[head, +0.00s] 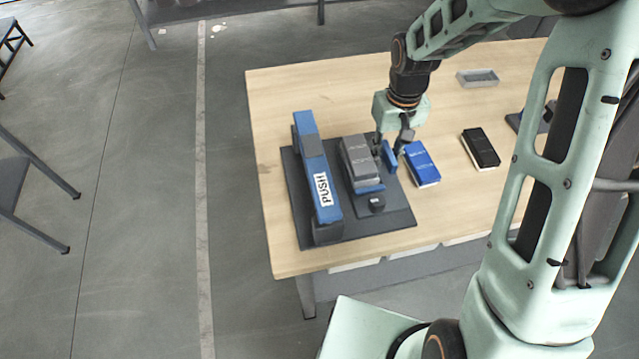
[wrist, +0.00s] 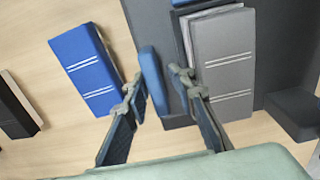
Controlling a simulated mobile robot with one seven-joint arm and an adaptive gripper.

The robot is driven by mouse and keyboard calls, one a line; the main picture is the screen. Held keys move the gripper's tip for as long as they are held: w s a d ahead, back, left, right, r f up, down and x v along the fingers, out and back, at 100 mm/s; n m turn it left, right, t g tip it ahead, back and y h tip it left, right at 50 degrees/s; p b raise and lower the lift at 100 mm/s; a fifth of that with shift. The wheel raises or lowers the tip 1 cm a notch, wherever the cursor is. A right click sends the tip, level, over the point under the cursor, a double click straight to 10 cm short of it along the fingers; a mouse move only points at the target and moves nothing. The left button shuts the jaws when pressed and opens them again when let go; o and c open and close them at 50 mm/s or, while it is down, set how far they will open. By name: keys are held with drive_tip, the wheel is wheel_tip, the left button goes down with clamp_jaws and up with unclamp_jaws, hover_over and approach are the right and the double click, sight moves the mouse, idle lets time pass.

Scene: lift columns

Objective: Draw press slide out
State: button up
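The press stands on a dark base plate (head: 390,222) at the table's left end, with a long blue arm labelled PUSH (head: 314,165). Beside the arm, a grey block (head: 358,158) with two pale lines lies on the press; it also shows in the wrist view (wrist: 224,62). An upright blue handle plate (head: 389,156) stands at the block's right side. My gripper (head: 391,148) is low over it, pointing down. In the wrist view, my open fingers (wrist: 157,80) straddle the blue handle plate (wrist: 152,80), with a small gap at the right finger. Contact at the left finger is unclear.
A blue box (head: 422,163) lies close right of my gripper, also in the wrist view (wrist: 85,68). A black box (head: 480,149) lies farther right. A grey tray (head: 478,77) sits at the back. A black knob (head: 376,203) is on the base plate. The table's back left is clear.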

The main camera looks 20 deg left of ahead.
drive_tip(key=shift+s+d+f, duration=0.15)
drive_tip(key=shift+d+f, duration=0.05)
drive_tip(key=shift+f, duration=0.2)
drive_tip(key=shift+r+p, duration=0.3)
drive_tip(key=shift+r, duration=0.1)
drive_tip(key=r+p, duration=0.2)
drive_tip(key=r, duration=0.1)
drive_tip(key=r+p, duration=0.2)
drive_tip(key=r, duration=0.1)
drive_tip(key=shift+w+a+r, duration=0.15)
drive_tip(key=shift+w+r, duration=0.05)
drive_tip(key=shift+r, duration=0.15)
